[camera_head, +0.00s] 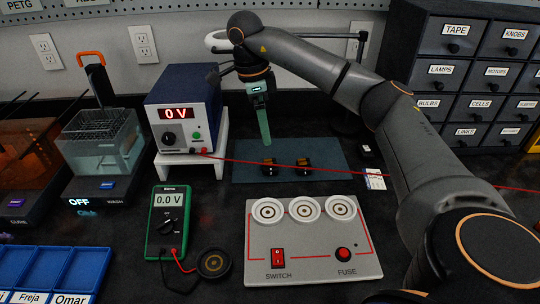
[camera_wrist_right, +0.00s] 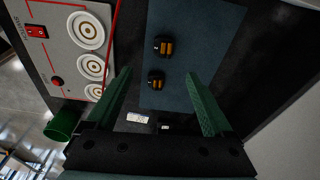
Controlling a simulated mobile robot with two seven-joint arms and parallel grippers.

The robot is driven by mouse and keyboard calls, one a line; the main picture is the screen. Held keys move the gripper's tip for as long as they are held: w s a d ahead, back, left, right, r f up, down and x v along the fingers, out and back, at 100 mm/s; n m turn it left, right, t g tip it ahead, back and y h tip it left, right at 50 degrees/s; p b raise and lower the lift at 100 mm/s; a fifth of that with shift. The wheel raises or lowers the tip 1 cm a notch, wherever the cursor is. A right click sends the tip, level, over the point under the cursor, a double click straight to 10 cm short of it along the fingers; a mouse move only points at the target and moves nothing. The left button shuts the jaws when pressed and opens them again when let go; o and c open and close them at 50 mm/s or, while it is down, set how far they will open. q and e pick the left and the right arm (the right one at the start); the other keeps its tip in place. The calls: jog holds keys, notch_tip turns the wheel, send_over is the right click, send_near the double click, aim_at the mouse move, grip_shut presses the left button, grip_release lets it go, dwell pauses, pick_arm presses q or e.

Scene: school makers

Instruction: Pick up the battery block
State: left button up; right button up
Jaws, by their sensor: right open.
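Two small dark blocks with orange-gold bands, a left one (camera_head: 268,166) and a right one (camera_head: 303,166), stand apart on a blue-grey mat (camera_head: 335,173). I cannot tell which, if either, is the battery block. In the right wrist view they are the upper block (camera_wrist_right: 162,45) and the lower block (camera_wrist_right: 156,80). My right gripper (camera_head: 265,140) points down above the mat's back left part. Its green fingers (camera_wrist_right: 159,74) are wide apart and empty, and both blocks appear between or just beyond them. My left gripper is out of view.
A grey board (camera_head: 312,270) with three ring sockets, a switch and a fuse lies in front of the mat. A green meter (camera_head: 168,222) and a power supply (camera_head: 184,108) stand left. A red wire crosses the mat. A white card (camera_head: 375,179) lies right; labelled drawers (camera_head: 455,72) stand behind.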

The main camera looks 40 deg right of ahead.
jog(key=b, duration=0.2)
send_over(270, 162)
jog(key=f, duration=0.3)
jog(key=a+f, duration=0.1)
jog(key=f, duration=0.1)
jog(key=shift+f, duration=0.1)
jog(key=shift+w+d+f+b, duration=0.1)
jog(key=shift+d+f+b, duration=0.1)
jog(key=shift+f, duration=0.85)
jog(key=shift+s+d+f+b, duration=0.1)
jog(key=shift+f+b, duration=0.05)
jog(key=shift+f, duration=0.9)
jog(key=shift+w+d+f+b, duration=0.1)
jog(key=shift+d+f+b, duration=0.1)
jog(key=shift+f, duration=0.85)
grip_shut()
